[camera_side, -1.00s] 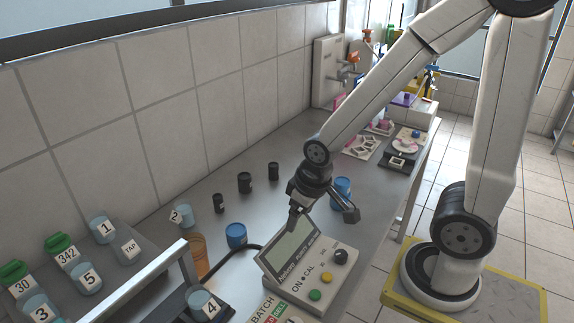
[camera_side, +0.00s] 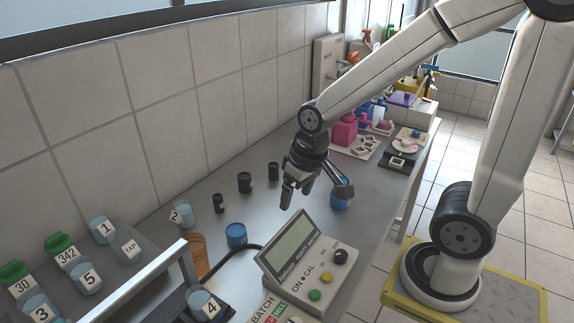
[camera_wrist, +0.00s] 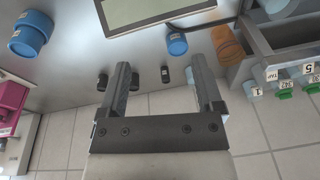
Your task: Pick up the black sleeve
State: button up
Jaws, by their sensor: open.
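Three small black cylinders stand upright on the grey bench by the tiled wall: a small one (camera_side: 219,203), a wider one (camera_side: 244,182) and another (camera_side: 273,171). I cannot tell which is the black sleeve. My gripper (camera_side: 297,196) is open and empty, above the bench to the right of them. In the wrist view, one black cylinder (camera_wrist: 165,74) shows between the spread fingers (camera_wrist: 158,62). Another (camera_wrist: 102,82) shows beside the left finger, and the third is partly hidden by that finger.
A meter with a screen (camera_side: 290,245) stands in front of my gripper. A blue jar (camera_side: 236,235), an orange cup (camera_side: 199,256) and a rack with labelled cups (camera_side: 103,229) are at the left. Another blue jar (camera_side: 340,197) stands right of the gripper. A pink bottle (camera_side: 345,131) is farther back.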

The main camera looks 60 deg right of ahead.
jog(key=w+d+m+t+y, duration=0.3)
jog(key=w+d+m+y, duration=0.2)
jog(key=w+m, duration=0.7)
jog(key=w+d+m+t+y, duration=0.3)
jog(key=w+d+m+y, duration=0.25)
jog(key=w+m, duration=0.7)
send_near(219, 203)
jog(key=shift+w+a+f+n, duration=0.15)
jog(key=shift+w+a+n, duration=0.1)
jog(key=shift+w, duration=0.35)
jog(key=shift+w+a+f+n, duration=0.1)
jog(key=shift+w+a+n, duration=0.1)
jog(key=shift+w, duration=0.45)
jog(key=shift+f, duration=0.45)
jog(key=shift+x, duration=1.3)
